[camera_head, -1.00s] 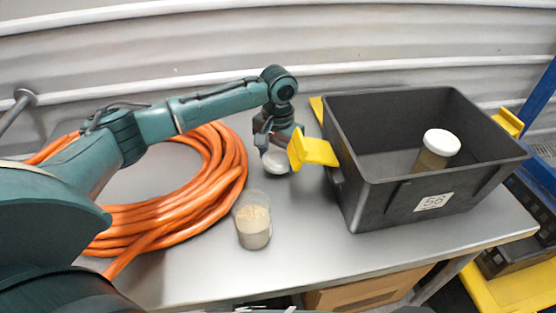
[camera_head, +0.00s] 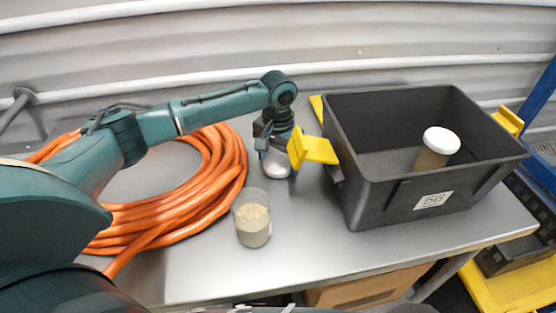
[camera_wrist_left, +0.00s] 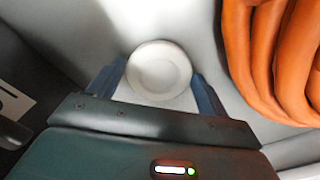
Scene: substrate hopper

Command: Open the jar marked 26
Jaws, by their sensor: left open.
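An open clear jar (camera_head: 253,222) with pale tan granules stands upright on the bench, its top uncovered. No number on it is readable. A round white lid (camera_head: 275,168) is at my left gripper (camera_head: 277,155), low over or on the bench behind the jar. In the left wrist view the lid (camera_wrist_left: 160,70) shows as a disc between the two blue fingers (camera_wrist_left: 162,85), which are apart. I cannot tell whether the lid touches them. A second jar (camera_head: 431,158) with a white lid stands in the black crate. My right gripper is not in view.
The black crate (camera_head: 395,203), marked 56, stands on the right of the bench (camera_head: 330,255), its yellow handle (camera_head: 315,150) close to my left gripper. A coiled orange hose (camera_head: 190,215) lies to the left. The front middle of the bench is clear.

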